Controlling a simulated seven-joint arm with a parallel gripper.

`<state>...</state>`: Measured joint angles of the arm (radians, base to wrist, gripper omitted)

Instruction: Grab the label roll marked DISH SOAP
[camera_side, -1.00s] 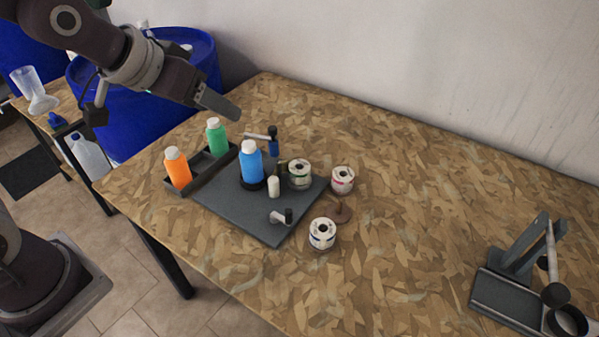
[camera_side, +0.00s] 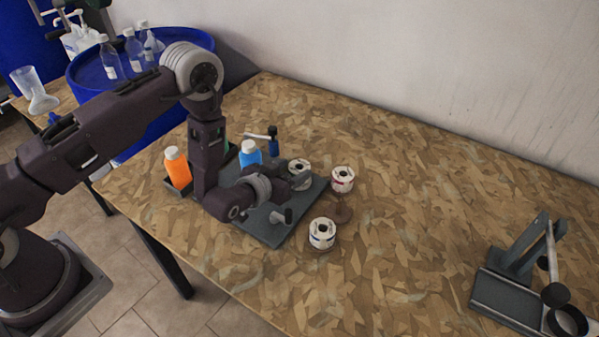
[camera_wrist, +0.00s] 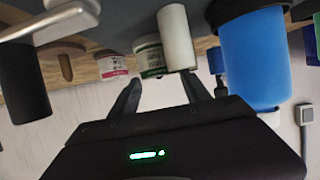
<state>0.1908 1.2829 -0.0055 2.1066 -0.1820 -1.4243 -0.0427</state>
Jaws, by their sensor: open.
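Three white label rolls are in the side view: one with green marking (camera_side: 300,166) on the grey plate's far right corner, one with red marking (camera_side: 342,178) to its right, and one with blue marking (camera_side: 322,232) nearer the front. I cannot read which says DISH SOAP. My gripper (camera_side: 297,183) is low over the plate, pointing at the green-marked roll and partly covering it. In the wrist view, my open, empty fingers (camera_wrist: 162,88) point towards the green-marked roll (camera_wrist: 150,60), with the red-marked roll (camera_wrist: 112,66) beside it.
A white roller (camera_wrist: 177,38) stands close to the green-marked roll in the wrist view. A blue bottle (camera_side: 250,153) and an orange bottle (camera_side: 178,168) stand near my arm. A black-ended crank (camera_side: 281,216) is in front.

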